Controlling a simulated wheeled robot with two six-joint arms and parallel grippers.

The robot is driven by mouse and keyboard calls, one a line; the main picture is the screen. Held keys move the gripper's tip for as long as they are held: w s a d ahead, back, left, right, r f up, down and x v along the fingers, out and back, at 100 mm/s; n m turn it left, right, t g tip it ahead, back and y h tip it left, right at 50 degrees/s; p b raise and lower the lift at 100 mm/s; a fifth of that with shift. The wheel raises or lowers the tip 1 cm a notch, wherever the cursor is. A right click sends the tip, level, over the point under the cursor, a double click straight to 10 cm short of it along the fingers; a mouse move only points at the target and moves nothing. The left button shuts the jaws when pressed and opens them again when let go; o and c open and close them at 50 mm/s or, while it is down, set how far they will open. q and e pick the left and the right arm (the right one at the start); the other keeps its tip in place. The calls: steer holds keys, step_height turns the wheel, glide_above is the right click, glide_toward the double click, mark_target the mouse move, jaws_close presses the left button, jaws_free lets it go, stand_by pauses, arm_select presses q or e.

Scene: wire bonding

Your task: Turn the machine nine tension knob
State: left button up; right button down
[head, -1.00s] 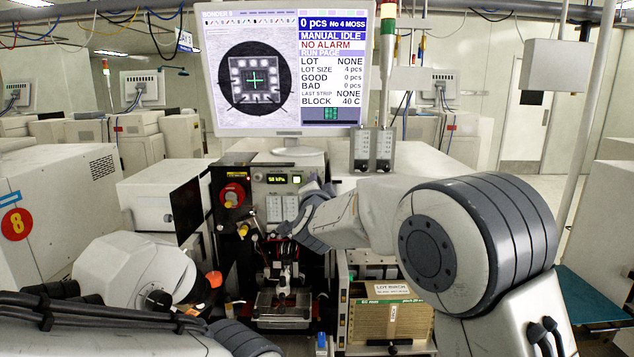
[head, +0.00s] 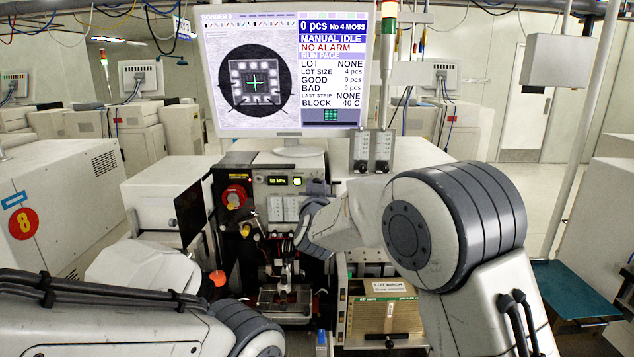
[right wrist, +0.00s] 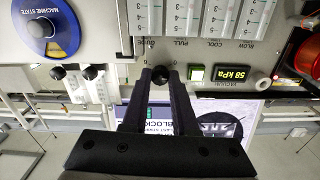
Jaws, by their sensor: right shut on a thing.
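The machine's front panel (head: 268,183) stands in the middle of the head view under the monitor. My right gripper reaches this panel from the right in the head view, where my own arm hides its fingertips. In the right wrist view, which shows the panel upside down, my right gripper (right wrist: 162,80) is shut on a small black knob (right wrist: 160,74) near the "PULL" label. My left gripper is out of view; only the left arm shows at lower left in the head view.
A lit pressure display (right wrist: 232,73), flow gauges (right wrist: 200,14) and a blue-yellow dial (right wrist: 42,28) are close by. The monitor (head: 288,68) stands above; a brown lot magazine (head: 383,318) is lower right.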

steer(key=shift+f+n+p, duration=0.1)
steer(key=shift+n+p, duration=1.35)
steer(key=shift+n, duration=1.85)
steer(key=c, duration=0.7)
jaws_free()
steer(key=shift+s+b, duration=1.9)
steer(key=shift+s, duration=3.35)
